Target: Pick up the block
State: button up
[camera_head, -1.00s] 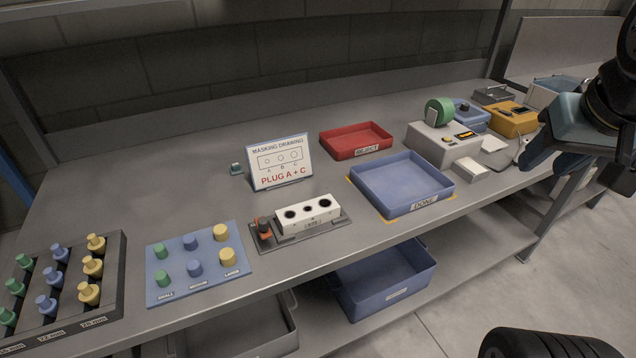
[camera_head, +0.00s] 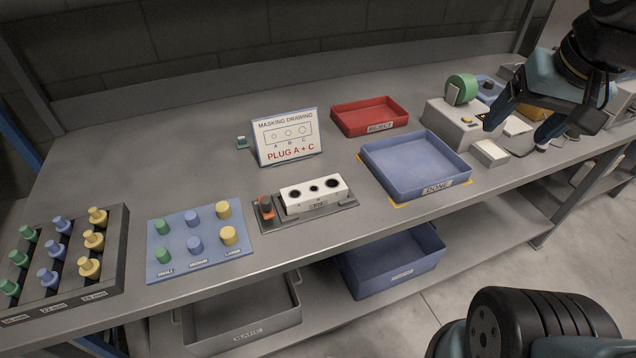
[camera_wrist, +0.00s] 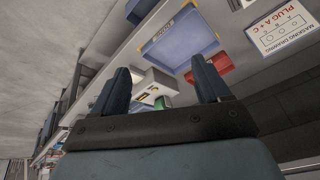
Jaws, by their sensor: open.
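The block (camera_head: 296,195) is white with several dark round holes in its top. It sits upright in a dark grey fixture (camera_head: 345,209) with an orange-and-black clamp (camera_head: 266,207) at its left end, near the middle front of the bench. My gripper (camera_head: 517,132) is at the upper right of the head view, above the right part of the bench, far from the block. It is open and empty. In the wrist view my gripper's two fingers (camera_wrist: 160,82) stand wide apart with nothing between them.
A blue DONE tray (camera_head: 410,190) lies right of the block, with a red REJECT tray (camera_head: 368,117) behind it. A masking drawing sign (camera_head: 287,140) stands behind the block. Blue, green and yellow plugs stand on a blue board (camera_head: 165,272) and a dark rack (camera_head: 112,262) at left.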

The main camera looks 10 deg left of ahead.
jog(key=shift+o, duration=1.1)
jog(key=w+a+f+m+g+y, duration=0.5)
jog(key=w+a+f+g, duration=0.3)
jog(key=a+f, duration=0.2)
jog(key=shift+w+a+y, duration=0.3)
jog(key=shift+w+a, duration=0.1)
jog(key=shift+a, duration=0.2)
jog(key=m+g+y, duration=0.3)
jog(key=m+y, duration=0.2)
jog(key=m, duration=0.1)
send_near(319, 186)
jog(key=x, duration=0.3)
jog(key=shift+a+f, duration=0.2)
jog(key=shift+a, duration=0.15)
jog(key=shift+s+x, duration=0.2)
jog(key=shift+x, duration=2.55)
jog(key=shift+d, duration=0.1)
jog(key=shift+c, duration=0.3)
jog(key=shift+r, duration=0.1)
jog(key=c, duration=1.5)
